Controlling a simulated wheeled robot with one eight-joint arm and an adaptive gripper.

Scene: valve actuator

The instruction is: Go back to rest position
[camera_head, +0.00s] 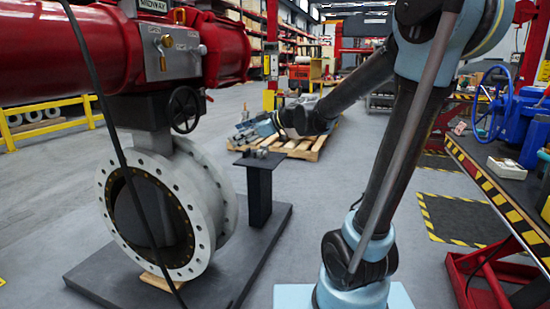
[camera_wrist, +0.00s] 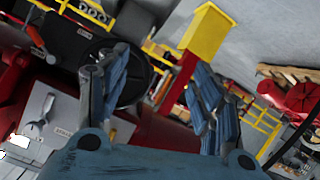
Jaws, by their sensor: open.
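My gripper (camera_head: 243,132) is in the air in the middle of the head view, above and just behind a small black stand (camera_head: 259,190). It is at the end of my raised, bent arm, to the right of the valve. In the wrist view my gripper (camera_wrist: 163,95) has its two blue-grey fingers spread wide apart. Nothing shows between the fingers but background. The valve's red actuator (camera_head: 70,50) sits above a large grey flanged valve body (camera_head: 195,195). A black handwheel (camera_head: 185,108) is on its side.
The valve stands on a dark base plate (camera_head: 195,290). A wooden pallet (camera_head: 300,146) lies behind my gripper. A workbench (camera_head: 490,180) with a blue device (camera_head: 515,110) stands at the right. Yellow railing (camera_head: 45,125) runs at the left. Open grey floor lies between.

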